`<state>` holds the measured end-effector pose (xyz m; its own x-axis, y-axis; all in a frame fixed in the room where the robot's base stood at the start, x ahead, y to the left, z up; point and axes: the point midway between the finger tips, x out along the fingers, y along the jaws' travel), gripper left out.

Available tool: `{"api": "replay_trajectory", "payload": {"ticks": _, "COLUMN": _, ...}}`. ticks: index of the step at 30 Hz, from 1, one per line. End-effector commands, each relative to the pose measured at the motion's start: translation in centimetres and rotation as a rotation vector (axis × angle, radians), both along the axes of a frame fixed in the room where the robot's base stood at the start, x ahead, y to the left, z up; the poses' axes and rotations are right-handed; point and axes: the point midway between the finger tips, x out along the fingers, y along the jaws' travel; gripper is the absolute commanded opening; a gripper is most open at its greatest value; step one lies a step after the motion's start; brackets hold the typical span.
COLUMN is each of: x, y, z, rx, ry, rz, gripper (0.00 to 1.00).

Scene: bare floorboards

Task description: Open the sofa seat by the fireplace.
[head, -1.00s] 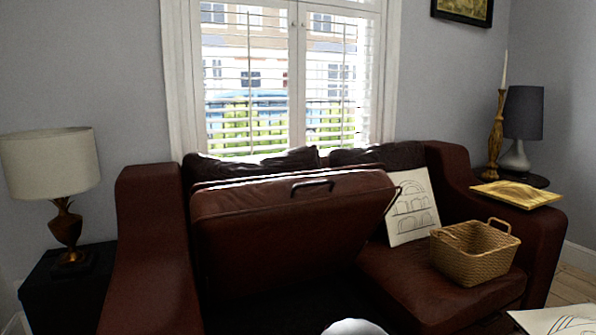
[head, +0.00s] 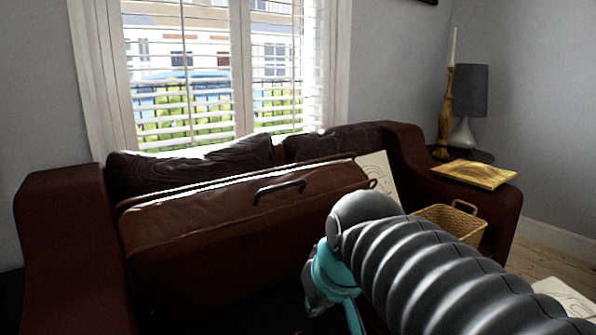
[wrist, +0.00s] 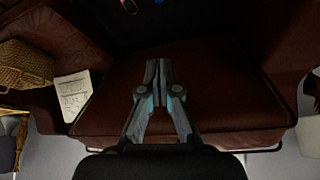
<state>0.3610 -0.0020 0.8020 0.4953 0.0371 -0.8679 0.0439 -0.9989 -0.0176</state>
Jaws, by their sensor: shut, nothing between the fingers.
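The brown leather sofa (head: 60,230) stands under the window. Its left seat (head: 220,225) is tilted up steeply, with a dark metal handle (head: 279,190) on its upper edge. In the wrist view the raised seat (wrist: 225,100) lies behind my gripper (wrist: 158,65), whose fingers are together and empty. I cannot tell whether the fingertips touch the seat. The dark space under the seat (wrist: 200,22) shows beyond the fingertips. My arm covers the lower right of the head view and hides the fingertips there.
A yellow tray (head: 474,174) lies on the right armrest. A grey lamp (head: 468,100) and a candlestick (head: 444,120) stand beyond it. Bare floor (head: 530,260) shows at right.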

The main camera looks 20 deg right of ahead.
Motion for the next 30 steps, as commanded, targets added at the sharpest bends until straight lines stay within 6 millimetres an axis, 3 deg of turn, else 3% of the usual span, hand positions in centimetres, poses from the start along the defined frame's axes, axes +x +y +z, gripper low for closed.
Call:
{"api": "replay_trajectory", "payload": {"ticks": 1, "x": 2.3, "y": -0.1, "z": 2.4, "rx": 0.004, "ry": -0.009, "rz": 0.013, "gripper": 0.00}}
{"api": "replay_trajectory", "payload": {"ticks": 6, "x": 8.9, "y": -0.8, "z": 9.2, "rx": 0.018, "ry": -0.042, "rz": 0.074, "gripper": 0.00}}
{"api": "replay_trajectory", "payload": {"ticks": 12, "x": 16.3, "y": -2.3, "z": 15.8, "rx": 0.025, "ry": -0.094, "rz": 0.154, "gripper": 0.00}}
{"api": "replay_trajectory", "payload": {"ticks": 15, "x": 19.3, "y": -3.2, "z": 18.2, "rx": 0.023, "ry": -0.119, "rz": 0.195, "gripper": 0.00}}
{"api": "replay_trajectory", "payload": {"ticks": 19, "x": 21.9, "y": -4.0, "z": 20.3, "rx": 0.017, "ry": -0.147, "rz": 0.237, "gripper": 0.00}}
{"api": "replay_trajectory", "payload": {"ticks": 23, "x": 23.3, "y": -4.6, "z": 21.4, "rx": 0.014, "ry": -0.163, "rz": 0.261, "gripper": 0.00}}
{"api": "replay_trajectory", "payload": {"ticks": 30, "x": 24.6, "y": -4.4, "z": 20.5, "rx": 0.013, "ry": -0.167, "rz": 0.272, "gripper": 0.00}}
